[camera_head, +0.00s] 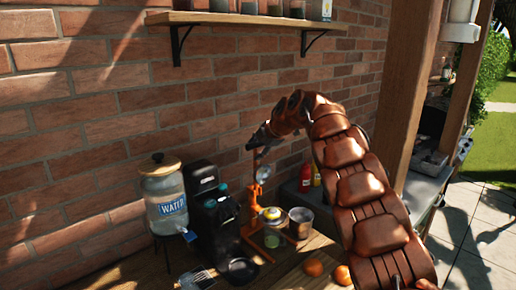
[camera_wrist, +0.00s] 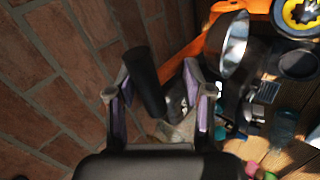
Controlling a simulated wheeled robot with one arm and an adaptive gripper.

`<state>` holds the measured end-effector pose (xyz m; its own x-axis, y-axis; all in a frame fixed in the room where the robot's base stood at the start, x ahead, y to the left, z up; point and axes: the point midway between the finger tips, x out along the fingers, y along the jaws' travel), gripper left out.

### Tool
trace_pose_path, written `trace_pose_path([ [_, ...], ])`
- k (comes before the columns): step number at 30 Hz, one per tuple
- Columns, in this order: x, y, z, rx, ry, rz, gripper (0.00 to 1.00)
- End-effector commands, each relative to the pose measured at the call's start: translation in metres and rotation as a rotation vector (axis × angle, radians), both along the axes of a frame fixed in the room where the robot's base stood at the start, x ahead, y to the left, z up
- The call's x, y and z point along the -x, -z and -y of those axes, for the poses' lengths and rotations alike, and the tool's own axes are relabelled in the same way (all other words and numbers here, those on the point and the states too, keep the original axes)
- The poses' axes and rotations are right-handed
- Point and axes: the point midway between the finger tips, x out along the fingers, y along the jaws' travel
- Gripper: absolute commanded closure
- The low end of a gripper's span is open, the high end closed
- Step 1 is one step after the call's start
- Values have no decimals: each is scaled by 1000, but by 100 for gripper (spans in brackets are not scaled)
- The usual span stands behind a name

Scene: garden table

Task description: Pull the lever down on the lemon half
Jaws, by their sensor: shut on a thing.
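An orange lever press (camera_head: 249,236) stands on the wooden table near the brick wall. Its lever is raised, with a black handle (camera_wrist: 146,82) that lies between my fingers in the wrist view. My gripper (camera_head: 262,137) is at the top of the lever, and its purple-padded fingers (camera_wrist: 156,80) are shut on the handle.
A black coffee machine (camera_head: 207,190) and a water dispenser (camera_head: 164,196) stand left of the press. A clear container (camera_head: 301,222) and two oranges (camera_head: 313,267) are to its right. The brick wall (camera_head: 110,130) is close behind, with a shelf (camera_head: 240,20) above.

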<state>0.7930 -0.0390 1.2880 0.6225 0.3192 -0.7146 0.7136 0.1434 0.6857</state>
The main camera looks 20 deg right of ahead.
Motion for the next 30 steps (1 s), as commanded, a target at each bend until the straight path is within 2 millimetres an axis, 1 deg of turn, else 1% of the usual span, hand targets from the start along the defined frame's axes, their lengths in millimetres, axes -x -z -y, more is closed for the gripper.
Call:
trace_pose_path([
  [1,1,15,-6,-1,-10,-29,100],
  [14,-2,17,-9,0,-13,-32,100],
  [15,-2,17,-9,1,-13,-32,50],
  [16,-3,17,-9,-1,-13,-31,53],
  [17,-3,17,-9,0,-12,-30,54],
  [24,0,8,-5,0,-5,-15,54],
  [30,-1,5,-2,1,-2,-9,54],
])
